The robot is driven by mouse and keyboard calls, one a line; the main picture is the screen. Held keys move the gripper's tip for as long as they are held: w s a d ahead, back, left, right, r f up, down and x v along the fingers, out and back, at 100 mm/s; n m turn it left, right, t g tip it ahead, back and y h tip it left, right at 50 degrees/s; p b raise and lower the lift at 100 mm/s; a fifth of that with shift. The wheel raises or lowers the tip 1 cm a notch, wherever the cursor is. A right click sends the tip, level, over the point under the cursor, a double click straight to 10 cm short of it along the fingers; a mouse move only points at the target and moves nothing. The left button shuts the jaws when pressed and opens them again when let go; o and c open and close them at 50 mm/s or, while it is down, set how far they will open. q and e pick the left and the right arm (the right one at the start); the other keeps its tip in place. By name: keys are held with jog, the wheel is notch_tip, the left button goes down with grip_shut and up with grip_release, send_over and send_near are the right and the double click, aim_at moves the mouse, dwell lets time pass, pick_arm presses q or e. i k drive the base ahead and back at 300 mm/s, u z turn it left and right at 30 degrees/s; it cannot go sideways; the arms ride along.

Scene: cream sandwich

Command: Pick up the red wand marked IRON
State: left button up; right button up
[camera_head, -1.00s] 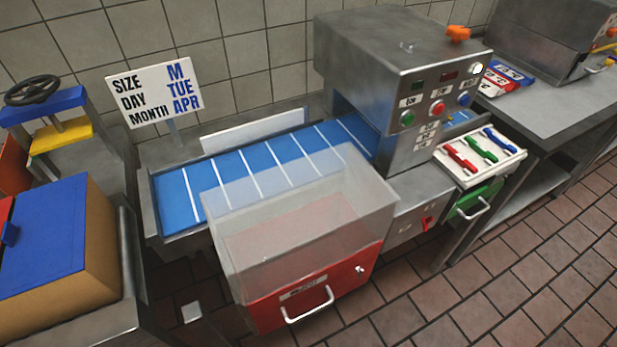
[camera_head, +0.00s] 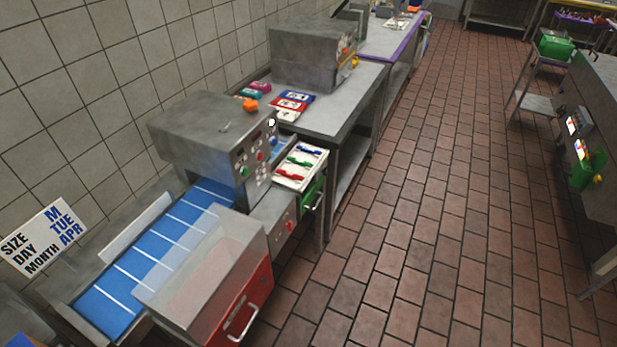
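A white tray (camera_head: 313,158) stands beside the grey conveyor machine (camera_head: 204,124), on its right side. It holds a red wand (camera_head: 287,175), a green wand (camera_head: 299,162) and a blue wand (camera_head: 310,149), lying side by side. The red wand lies nearest the camera. The lettering on the wands is too small to read, so I cannot tell which mark the red one bears. Neither of my grippers is in view.
A blue conveyor belt (camera_head: 147,262) runs into the machine, with a clear bin with a red front (camera_head: 243,304) before it. A steel table (camera_head: 345,97) stands behind. A green drawer (camera_head: 312,194) is under the tray. The tiled floor (camera_head: 430,190) at right is open.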

aim_at(284, 172)
jog(key=z, duration=1.35)
jog(key=i, duration=2.35)
jog(key=u, duration=2.45)
